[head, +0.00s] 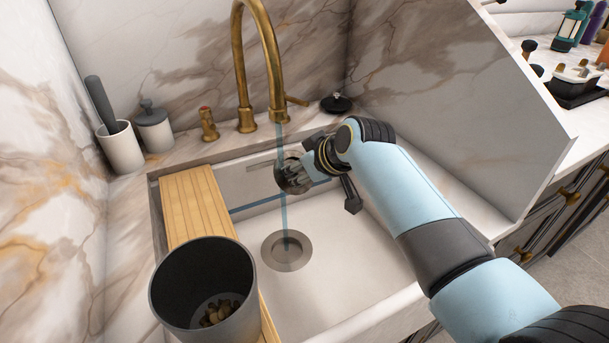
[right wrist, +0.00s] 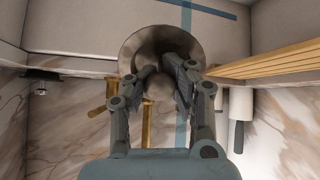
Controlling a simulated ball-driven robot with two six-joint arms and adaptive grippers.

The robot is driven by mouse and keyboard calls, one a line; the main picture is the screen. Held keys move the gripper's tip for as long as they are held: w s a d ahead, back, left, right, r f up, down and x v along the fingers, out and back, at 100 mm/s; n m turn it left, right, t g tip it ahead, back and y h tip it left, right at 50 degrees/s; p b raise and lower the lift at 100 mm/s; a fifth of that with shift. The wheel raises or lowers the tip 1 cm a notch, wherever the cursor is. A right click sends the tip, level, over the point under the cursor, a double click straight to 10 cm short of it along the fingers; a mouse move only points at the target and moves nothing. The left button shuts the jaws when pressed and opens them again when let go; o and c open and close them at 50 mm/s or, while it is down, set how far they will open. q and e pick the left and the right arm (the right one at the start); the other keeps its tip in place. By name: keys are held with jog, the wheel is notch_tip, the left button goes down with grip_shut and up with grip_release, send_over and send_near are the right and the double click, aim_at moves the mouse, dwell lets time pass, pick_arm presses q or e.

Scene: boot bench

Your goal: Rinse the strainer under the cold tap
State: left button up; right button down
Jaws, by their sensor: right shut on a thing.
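My right gripper (head: 304,170) is shut on the strainer (head: 290,178), a small dark metal cup held over the sink, well above the drain. In the right wrist view the strainer's wide round mouth (right wrist: 133,47) shows beyond the fingers (right wrist: 161,76). The brass gooseneck tap (head: 240,50) stands behind the sink, with a side lever (head: 297,101). A thin bluish stream (head: 284,215) runs from its spout toward the drain (head: 287,250). The stream overlaps the strainer's left edge in the head view; I cannot tell whether it hits it. My left gripper is out of view.
A slatted wooden board (head: 190,203) spans the sink's left side. A dark bin (head: 170,302) with brown scraps inside stands at the front left. A small red-topped brass knob (head: 207,122) and a black stopper (head: 336,103) are on the back ledge. A marble panel (head: 450,110) bounds the right.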

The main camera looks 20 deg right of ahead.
jog(key=shift+w+d, duration=0.1)
dwell(0.6)
jog(key=shift+w+d, duration=0.2)
jog(key=shift+d, duration=0.25)
jog(key=shift+s+a, duration=0.1)
jog(key=shift+a, duration=0.1)
jog(key=shift+s+a+p, duration=0.15)
jog(key=shift+a+p, duration=0.25)
jog(key=shift+p, duration=0.1)
jog(key=shift+d, duration=0.15)
jog(key=shift+w+d, duration=0.25)
jog(key=shift+d, duration=0.2)
jog(key=shift+s, duration=0.1)
